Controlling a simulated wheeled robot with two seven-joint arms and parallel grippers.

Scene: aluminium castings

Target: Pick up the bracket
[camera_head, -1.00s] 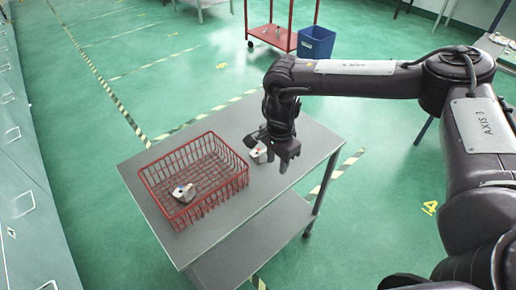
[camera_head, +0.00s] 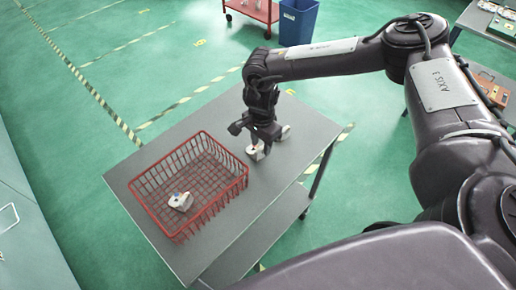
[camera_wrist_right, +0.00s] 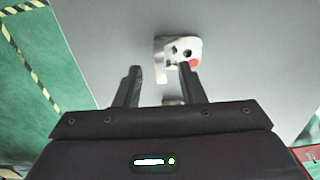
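A pale metal bracket (camera_head: 256,151) with a red spot lies on the grey table, right of the red wire basket. In the right wrist view the bracket (camera_wrist_right: 176,52) shows dark holes and its red face, just beyond the fingertips. My right gripper (camera_head: 262,140) points down close over the bracket and partly hides it. In the wrist view its two fingers (camera_wrist_right: 161,70) are apart with no bracket held between them. The right fingertip overlaps the bracket's lower edge; I cannot tell whether they touch. My left gripper is not in view.
The red wire basket (camera_head: 243,183) stands on the table (camera_head: 150,255) and holds another pale casting (camera_head: 180,201) with a blue spot. A small pale piece (camera_head: 285,131) shows beside my gripper. A red cart and blue bin (camera_head: 298,22) stand behind.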

